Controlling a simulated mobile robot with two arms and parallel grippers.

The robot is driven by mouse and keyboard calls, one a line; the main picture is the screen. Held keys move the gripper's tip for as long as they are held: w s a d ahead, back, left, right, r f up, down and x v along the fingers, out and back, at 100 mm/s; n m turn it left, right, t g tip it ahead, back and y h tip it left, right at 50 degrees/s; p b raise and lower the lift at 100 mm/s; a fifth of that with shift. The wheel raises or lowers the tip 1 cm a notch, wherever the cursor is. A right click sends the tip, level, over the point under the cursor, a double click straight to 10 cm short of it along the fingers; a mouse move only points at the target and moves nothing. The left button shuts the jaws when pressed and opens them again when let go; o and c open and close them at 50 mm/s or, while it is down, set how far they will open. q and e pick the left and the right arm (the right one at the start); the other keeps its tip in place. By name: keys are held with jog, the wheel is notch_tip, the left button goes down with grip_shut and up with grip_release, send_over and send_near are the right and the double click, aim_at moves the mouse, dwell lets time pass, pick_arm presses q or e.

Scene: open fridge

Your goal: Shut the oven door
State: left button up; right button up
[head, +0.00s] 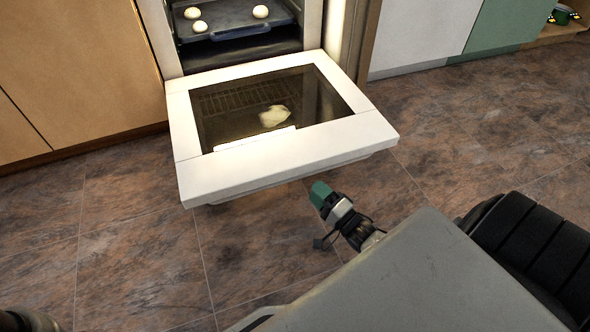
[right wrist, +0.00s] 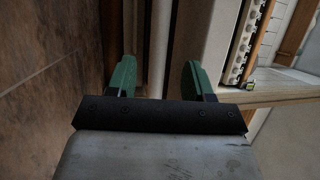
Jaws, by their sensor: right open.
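The oven door (head: 290,165) is a white frame with a dark glass window. It hangs folded down, open, in front of the oven (head: 240,30). My right gripper (head: 320,190) has green fingers and is just below and in front of the door's front edge in the head view. In the right wrist view my right gripper (right wrist: 157,77) is open. A pale bar (right wrist: 159,45) shows between its fingers, and a white panel edge lies by the right finger. I cannot tell whether they touch. My left gripper is not in view.
Inside the oven a dark tray (head: 238,18) holds pale round pieces. A wooden cabinet (head: 70,70) stands left of the oven, and white and green cabinet fronts stand to the right. The tiled floor (head: 130,240) around the door is clear.

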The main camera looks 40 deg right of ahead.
aim_at(300, 177)
jog(key=b+x, duration=0.3)
jog(key=x, duration=0.4)
jog(key=shift+w+f, duration=0.1)
jog(key=shift+f, duration=0.05)
jog(key=shift+w+a+b, duration=0.15)
jog(key=shift+w+b, duration=0.15)
jog(key=shift+w, duration=0.15)
jog(key=shift+r, duration=0.25)
grip_shut()
